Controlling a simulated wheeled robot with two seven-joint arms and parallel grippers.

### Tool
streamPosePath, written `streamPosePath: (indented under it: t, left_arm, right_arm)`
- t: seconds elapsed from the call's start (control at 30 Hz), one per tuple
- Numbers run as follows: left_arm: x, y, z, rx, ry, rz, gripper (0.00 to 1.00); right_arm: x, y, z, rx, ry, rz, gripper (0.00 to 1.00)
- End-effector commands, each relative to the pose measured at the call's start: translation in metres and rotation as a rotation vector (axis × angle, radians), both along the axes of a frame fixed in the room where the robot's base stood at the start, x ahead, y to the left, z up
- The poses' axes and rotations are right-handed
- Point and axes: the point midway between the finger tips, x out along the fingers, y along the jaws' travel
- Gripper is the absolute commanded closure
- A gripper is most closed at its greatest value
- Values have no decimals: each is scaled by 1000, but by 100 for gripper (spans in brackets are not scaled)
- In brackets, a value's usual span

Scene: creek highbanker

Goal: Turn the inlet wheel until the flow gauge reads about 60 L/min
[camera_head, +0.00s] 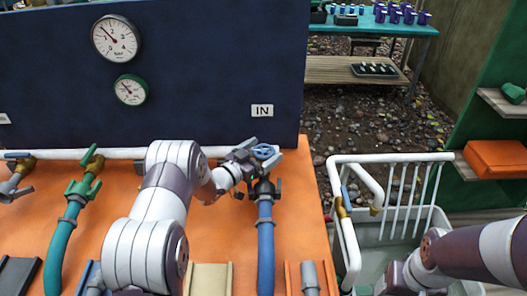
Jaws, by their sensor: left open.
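The blue inlet wheel (265,151) sits on top of a valve below the white "IN" label (262,111), with a blue hose (266,235) running down from it. My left gripper (250,158) is open at the left side of the wheel; I cannot tell whether its fingers touch it. The small dial's numbers are too small to read. My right gripper (393,280) is low at the right, its fingers unclear.
A green valve (84,180) with a green hose stands on the orange deck (120,195) at left. A white pipe (110,154) runs along the panel's foot. A grey tub (405,235) with a white rack stands at right. Gravel lies behind.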

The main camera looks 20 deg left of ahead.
Motion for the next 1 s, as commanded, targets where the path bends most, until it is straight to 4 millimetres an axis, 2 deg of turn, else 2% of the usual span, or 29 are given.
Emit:
streamPosePath:
  t: [0.33, 0.4, 0.5, 0.77, 1.0]
  left_arm:
    - [6, -4, 0, 0, 0, 1, 3]
    - [6, -3, 0, 0, 0, 1, 25]
    - [6, -3, 0, 0, 0, 1, 54]
    - [6, -3, -1, 1, 0, -20, 54]
    - [7, -2, -3, 3, -2, -138, 54]
  right_arm:
    - [0, 0, 0, 0, 0, 0, 31]
    - [0, 0, 0, 0, 0, 0, 31]
    - [0, 0, 0, 0, 0, 0, 31]
    - [0, 0, -2, 0, 0, 0, 31]
    - [0, 0, -12, 0, 0, 0, 31]
